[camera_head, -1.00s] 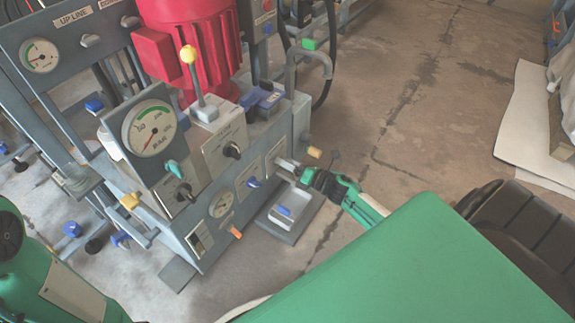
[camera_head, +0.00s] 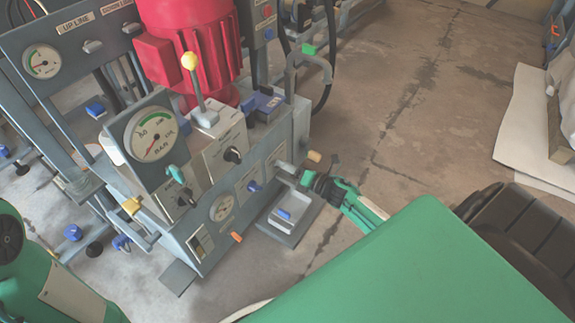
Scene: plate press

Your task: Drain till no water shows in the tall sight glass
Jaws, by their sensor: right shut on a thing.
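The grey press unit (camera_head: 215,258) stands at the left with its front panel towards me. A narrow pale sight glass panel (camera_head: 201,242) is low on its front; it is too small to tell any water level. My right gripper (camera_head: 306,179) is at the unit's right end, shut on a small part there, seemingly a pale metal valve handle (camera_head: 286,167); my fingers partly hide it. A grey drip tray (camera_head: 291,213) with a blue item in it is on the floor plate just below. My left arm shows at the lower left; its gripper is out of view.
A large round gauge (camera_head: 152,134), a small gauge (camera_head: 222,207), a yellow-topped lever (camera_head: 190,62) and a red motor (camera_head: 190,45) are on the unit. An orange knob (camera_head: 314,156) sits close above my right gripper. Open concrete floor (camera_head: 410,110) lies to the right.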

